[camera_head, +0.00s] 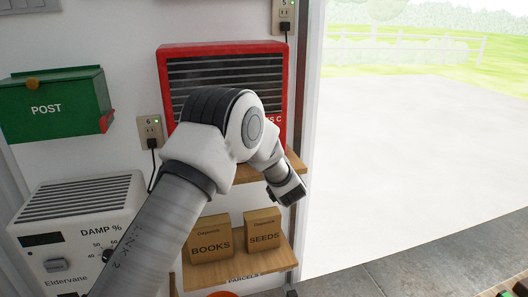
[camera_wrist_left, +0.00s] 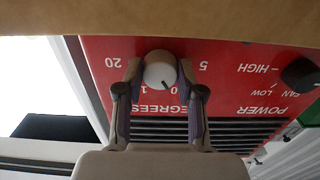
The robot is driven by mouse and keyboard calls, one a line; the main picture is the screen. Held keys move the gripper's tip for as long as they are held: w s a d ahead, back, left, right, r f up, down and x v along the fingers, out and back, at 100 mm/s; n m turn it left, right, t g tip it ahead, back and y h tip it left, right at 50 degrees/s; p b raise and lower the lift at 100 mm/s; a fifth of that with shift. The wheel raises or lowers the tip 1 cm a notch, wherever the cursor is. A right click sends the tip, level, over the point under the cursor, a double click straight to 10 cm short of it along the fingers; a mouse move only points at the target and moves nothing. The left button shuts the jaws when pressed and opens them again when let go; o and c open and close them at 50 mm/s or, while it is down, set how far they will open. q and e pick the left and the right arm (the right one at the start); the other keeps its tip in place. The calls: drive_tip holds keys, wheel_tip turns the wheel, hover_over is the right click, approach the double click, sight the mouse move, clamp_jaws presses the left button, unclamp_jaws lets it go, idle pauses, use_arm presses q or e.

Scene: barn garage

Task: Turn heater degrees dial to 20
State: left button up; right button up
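The red heater (camera_head: 176,60) stands on a wooden shelf in the head view, its lower front hidden by my left arm. In the left wrist view the heater's red face (camera_wrist_left: 235,65) appears upside down. Its pale round degrees dial (camera_wrist_left: 160,68) has a dark pointer line toward the partly hidden numbers below it; "20" is at left and "5" at right. My left gripper (camera_wrist_left: 161,72) has one finger on either side of the dial, with narrow gaps seeming to show, so it looks open around it. It also shows in the head view (camera_head: 287,191). My right gripper is out of view.
A dark power knob (camera_wrist_left: 300,72) is right of the dial in the wrist view. The wooden shelf edge (camera_head: 294,162) is close to my gripper. A lower shelf holds BOOKS (camera_head: 211,240) and SEEDS (camera_head: 263,231) boxes. A white dehumidifier (camera_head: 85,197) and green post box (camera_head: 55,105) are left.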

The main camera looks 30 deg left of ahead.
use_arm(q)
drive_tip(key=shift+m+p, duration=0.3)
idle(0.6)
drive_tip(key=shift+r+m+p, duration=0.2)
drive_tip(key=shift+m+p, duration=0.3)
drive_tip(key=shift+p, duration=0.3)
drive_tip(key=m+p, duration=0.3)
drive_tip(key=shift+r+p, duration=0.1)
drive_tip(key=shift+p, duration=0.25)
drive_tip(key=m+p, duration=0.3)
drive_tip(key=shift+m, duration=0.4)
drive_tip(key=m+p, duration=0.2)
drive_tip(key=m, duration=0.1)
drive_tip(key=shift+m, duration=0.4)
drive_tip(key=m+p, duration=0.1)
drive_tip(key=m, duration=0.1)
drive_tip(key=shift+s+m+p, duration=0.1)
drive_tip(key=shift+m+p, duration=0.2)
drive_tip(key=shift+p, duration=0.1)
drive_tip(key=m+p, duration=0.1)
drive_tip(key=m, duration=0.2)
drive_tip(key=shift+m, duration=0.3)
drive_tip(key=m+p, duration=0.2)
drive_tip(key=m, duration=0.3)
drive_tip(key=shift+m, duration=0.3)
